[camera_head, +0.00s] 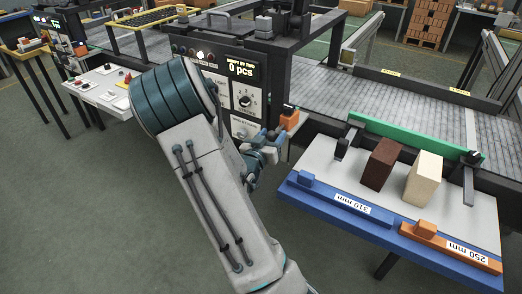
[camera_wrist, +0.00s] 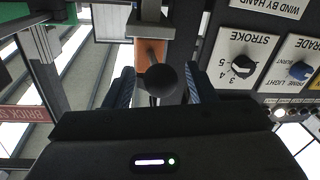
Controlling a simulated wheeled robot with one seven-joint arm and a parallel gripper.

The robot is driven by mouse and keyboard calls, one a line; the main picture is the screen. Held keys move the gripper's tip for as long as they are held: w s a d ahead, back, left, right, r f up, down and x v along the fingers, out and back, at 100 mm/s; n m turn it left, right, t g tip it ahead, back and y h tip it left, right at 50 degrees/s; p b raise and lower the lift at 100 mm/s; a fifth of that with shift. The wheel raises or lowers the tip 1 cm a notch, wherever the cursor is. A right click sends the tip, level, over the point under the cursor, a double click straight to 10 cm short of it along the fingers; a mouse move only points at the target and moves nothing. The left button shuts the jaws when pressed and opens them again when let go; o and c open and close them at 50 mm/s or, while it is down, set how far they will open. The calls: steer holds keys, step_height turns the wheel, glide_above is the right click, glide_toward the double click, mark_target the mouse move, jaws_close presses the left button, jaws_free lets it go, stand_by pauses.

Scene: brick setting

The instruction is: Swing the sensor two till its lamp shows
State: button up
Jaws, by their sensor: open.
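My gripper (camera_head: 268,138) is beside the right edge of the black control panel (camera_head: 243,100), partly hidden by my arm. In the wrist view my gripper (camera_wrist: 158,85) is open, one finger on each side of a black ball knob (camera_wrist: 161,82). The knob stands in front of an orange block (camera_wrist: 150,52), with a grey post above it. The orange block also shows in the head view (camera_head: 290,119), just right of my gripper. No readable label marks sensor two, so I cannot tell whether this is it. I see no lit lamp on the block.
The panel has a STROKE dial (camera_wrist: 242,66) close to the right finger. A table (camera_head: 325,164) at the right carries a dark brick (camera_head: 381,164) and a cream brick (camera_head: 423,178) before a green rail (camera_head: 415,137).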

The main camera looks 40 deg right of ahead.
steer(key=p+v, duration=0.4)
steer(key=v, duration=0.5)
steer(key=shift+w+a+r, duration=0.2)
steer(key=shift+r, duration=0.2)
steer(key=p, duration=0.2)
steer(key=a+p, duration=0.1)
steer(key=p, duration=0.1)
steer(key=shift+s, duration=0.25)
steer(key=p, duration=0.3)
steer(key=shift+s+a+f, duration=0.2)
steer(key=shift+s+a, duration=0.1)
steer(key=shift+s, duration=0.1)
steer(key=shift+f, duration=0.1)
